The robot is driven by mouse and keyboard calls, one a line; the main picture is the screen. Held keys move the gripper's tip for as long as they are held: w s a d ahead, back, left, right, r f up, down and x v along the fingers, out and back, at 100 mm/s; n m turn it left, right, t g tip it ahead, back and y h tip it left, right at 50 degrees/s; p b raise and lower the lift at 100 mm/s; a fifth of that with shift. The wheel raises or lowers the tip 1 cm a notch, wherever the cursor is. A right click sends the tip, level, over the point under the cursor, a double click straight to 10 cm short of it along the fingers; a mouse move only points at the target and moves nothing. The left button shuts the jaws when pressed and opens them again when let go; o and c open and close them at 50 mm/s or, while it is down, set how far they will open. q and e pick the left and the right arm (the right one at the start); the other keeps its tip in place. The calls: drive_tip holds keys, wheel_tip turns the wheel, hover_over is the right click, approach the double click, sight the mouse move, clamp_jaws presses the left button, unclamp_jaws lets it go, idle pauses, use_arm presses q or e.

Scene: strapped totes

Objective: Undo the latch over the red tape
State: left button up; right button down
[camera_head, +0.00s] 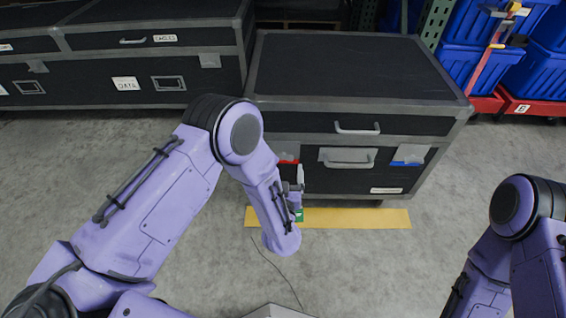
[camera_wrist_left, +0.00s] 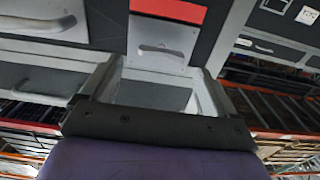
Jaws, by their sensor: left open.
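A black case with grey edges (camera_head: 350,85) stands in front of me. The red tape (camera_head: 289,159) shows on its front at the left, partly hidden by my left wrist. In the left wrist view the red tape (camera_wrist_left: 172,11) is at the top, with a grey metal latch (camera_wrist_left: 162,42) beside it. My left gripper (camera_head: 298,178) is at the case front. In the left wrist view the left gripper (camera_wrist_left: 158,75) is open, its fingers spread near the latch's edge; contact cannot be told. My right gripper is outside the view.
Blue tape (camera_head: 410,154) and a metal handle (camera_head: 348,157) are on the same front. A yellow strip (camera_head: 355,218) lies on the floor before the case. Longer black cases (camera_head: 120,60) stand left; blue bins (camera_head: 468,65) on a red base stand right. The grey floor in front is mostly clear.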

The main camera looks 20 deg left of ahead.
sight(284, 158)
use_arm(q)
drive_tip(key=b+x, duration=0.1)
drive_tip(key=x, duration=0.4)
drive_tip(key=shift+f, duration=0.15)
drive_tip(key=shift+w+a, duration=0.15)
drive_tip(key=shift+w, duration=0.25)
drive_tip(key=c, duration=1.1)
drive_tip(key=shift+o, duration=0.2)
